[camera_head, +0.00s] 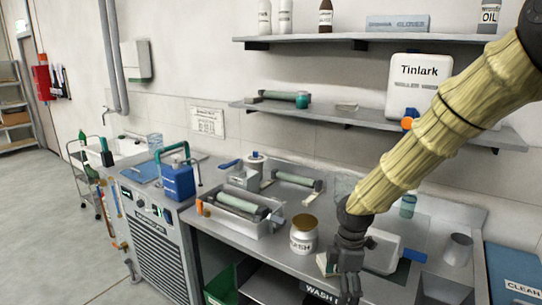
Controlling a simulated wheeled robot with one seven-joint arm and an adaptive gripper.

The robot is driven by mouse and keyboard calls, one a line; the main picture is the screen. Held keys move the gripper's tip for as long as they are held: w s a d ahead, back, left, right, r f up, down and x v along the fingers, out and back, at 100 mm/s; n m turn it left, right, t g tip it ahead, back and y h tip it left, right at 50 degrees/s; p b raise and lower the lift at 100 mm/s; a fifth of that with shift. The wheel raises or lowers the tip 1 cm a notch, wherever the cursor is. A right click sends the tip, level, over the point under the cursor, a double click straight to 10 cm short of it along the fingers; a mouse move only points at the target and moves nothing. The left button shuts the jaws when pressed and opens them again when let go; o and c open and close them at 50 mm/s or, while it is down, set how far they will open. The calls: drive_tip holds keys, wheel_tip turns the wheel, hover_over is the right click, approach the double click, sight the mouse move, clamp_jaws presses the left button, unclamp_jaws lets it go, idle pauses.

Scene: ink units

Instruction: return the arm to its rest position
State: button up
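My arm in its yellowish sleeve comes in from the upper right of the head view and slants down to the left. My gripper (349,292) hangs from its end, pointing down, at the front edge of the steel counter (280,262). The gripper is dark and small here, and its fingertips run close to the lower picture edge. I cannot tell whether the fingers are apart or together. I see no object clearly held in it. A white container (384,252) lies just behind and right of the gripper.
An open labelled can (304,235) stands left of my gripper. A tray (245,224) with rollers and a blue canister (178,181) are further left. A grey cup (458,249) stands right. Above are two shelves, the lower holding a white Tinlark container (418,86) near my arm.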

drive_tip(key=s+a+f+m+y, duration=0.1)
drive_tip(key=s+f+m, duration=0.4)
drive_tip(key=s+f, duration=0.5)
drive_tip(key=s+f+m, duration=0.5)
drive_tip(key=s+f, duration=0.1)
drive_tip(key=f, duration=0.7)
drive_tip(key=s+d+f+m, duration=0.2)
drive_tip(key=s+f+m, duration=0.2)
drive_tip(key=s, duration=0.5)
drive_tip(key=s+d+f+m+h, duration=0.1)
drive_tip(key=s+d+f+m, duration=0.2)
drive_tip(key=s, duration=0.7)
wheel_tip(320, 180, down, 4)
drive_tip(key=shift+s+d+r+m+h, duration=0.15)
drive_tip(key=shift+s+m+h, duration=0.15)
drive_tip(key=shift+m, duration=0.8)
